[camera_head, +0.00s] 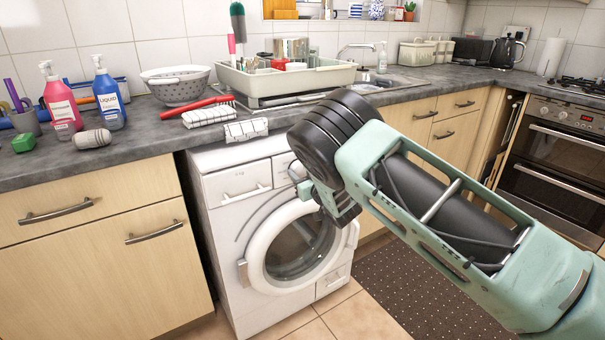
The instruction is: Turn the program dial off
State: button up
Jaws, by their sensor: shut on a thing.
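The white washing machine (235,207) stands under the worktop, with its round door (298,250) closed. Its control panel (283,168) runs along the top front, with the detergent drawer at the left. My gripper (308,188) is at the right part of this panel, just above the door, and is shut on the program dial. My wrist and arm cover the panel's right end. The dial is mostly hidden behind the gripper, so its pointer and setting cannot be read.
A colander (177,84) and a dish tub (285,79) stand behind. Drawers flank the machine; a dark mat (425,290) lies on the floor.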

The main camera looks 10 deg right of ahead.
jog(key=shift+f, duration=0.1)
jog(key=n+b, duration=0.3)
jog(key=n, duration=0.1)
jog(key=shift+f+n, duration=0.15)
jog(key=shift+n, duration=0.25)
jog(key=n+b, duration=0.2)
jog(key=n, duration=0.3)
jog(key=shift+t, duration=0.3)
jog(key=o, duration=1)
jog(key=v, duration=1.7)
jog(key=shift+s+d, duration=0.2)
jog(key=shift+d, duration=0.05)
